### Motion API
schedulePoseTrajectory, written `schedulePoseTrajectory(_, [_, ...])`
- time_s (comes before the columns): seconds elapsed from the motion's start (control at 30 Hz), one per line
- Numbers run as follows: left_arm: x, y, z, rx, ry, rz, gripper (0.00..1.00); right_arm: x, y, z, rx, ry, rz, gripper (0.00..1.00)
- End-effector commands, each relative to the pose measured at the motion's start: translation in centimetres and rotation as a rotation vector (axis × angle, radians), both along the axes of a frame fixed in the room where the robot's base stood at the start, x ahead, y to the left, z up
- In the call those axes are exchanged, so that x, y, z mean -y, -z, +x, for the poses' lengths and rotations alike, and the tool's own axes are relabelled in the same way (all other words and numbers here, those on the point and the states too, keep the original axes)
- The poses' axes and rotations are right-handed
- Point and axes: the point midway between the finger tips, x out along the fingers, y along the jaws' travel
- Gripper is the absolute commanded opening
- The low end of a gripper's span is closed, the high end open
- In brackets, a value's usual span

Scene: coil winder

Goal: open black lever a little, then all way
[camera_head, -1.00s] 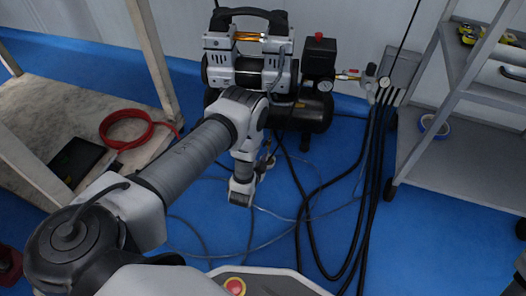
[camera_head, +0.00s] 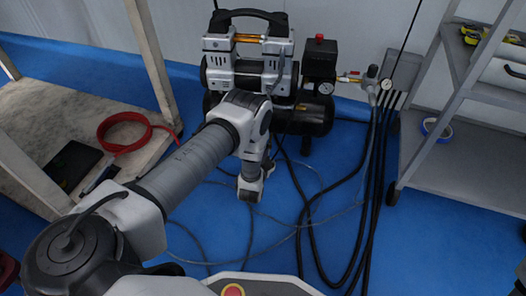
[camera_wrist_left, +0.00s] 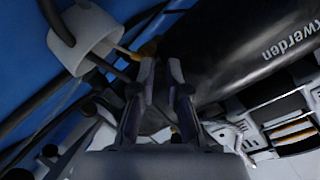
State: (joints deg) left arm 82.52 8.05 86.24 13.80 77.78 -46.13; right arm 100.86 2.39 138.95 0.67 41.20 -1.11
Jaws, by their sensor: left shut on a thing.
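My left gripper (camera_wrist_left: 162,78) shows in the left wrist view, its two fingers close together beside the black compressor tank (camera_wrist_left: 235,65). It is shut on a small part that the fingers mostly hide, seemingly the black lever. A brass-coloured fitting (camera_wrist_left: 148,48) shows just past the fingertips. In the head view my left arm reaches down in front of the compressor (camera_head: 247,58), and the arm hides the lever and most of the gripper.
A red coiled hose (camera_head: 125,132) and a black tablet (camera_head: 75,165) lie on the wooden bench at left. Black hoses (camera_head: 365,200) run down from the wall over the blue floor. A grey shelf cart (camera_head: 470,150) stands at right.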

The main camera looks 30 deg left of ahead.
Motion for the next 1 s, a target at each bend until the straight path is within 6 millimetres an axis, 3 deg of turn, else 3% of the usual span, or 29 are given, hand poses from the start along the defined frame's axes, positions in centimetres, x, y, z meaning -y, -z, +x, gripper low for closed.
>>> schedulePoseTrajectory(0.4, [1.9, 0.1, 0.8, 0.004, -0.339, -0.001, 0.0, 0.0, 0.8, 0.2, 0.005, -0.002, -0.001, 0.4])
schedulePoseTrajectory(0.73, [2.0, 0.0, 0.8, 0.001, -0.361, -0.002, 0.0, 0.0, 0.7, 0.2, 0.006, -0.003, -0.001, 0.4])
schedulePoseTrajectory(0.8, [2.0, 0.0, 0.8, 0.001, -0.359, -0.002, 0.31, 0.0, 0.7, 0.2, 0.006, -0.003, -0.001, 0.4])
schedulePoseTrajectory(0.83, [2.0, 0.0, 0.8, 0.001, -0.359, -0.002, 0.38, 0.0, 0.7, 0.2, 0.006, -0.003, -0.001, 0.4])
schedulePoseTrajectory(1.0, [1.9, 0.0, 0.8, 0.001, -0.361, -0.002, 0.38, 0.0, 0.7, 0.2, 0.006, -0.003, -0.001, 0.4])
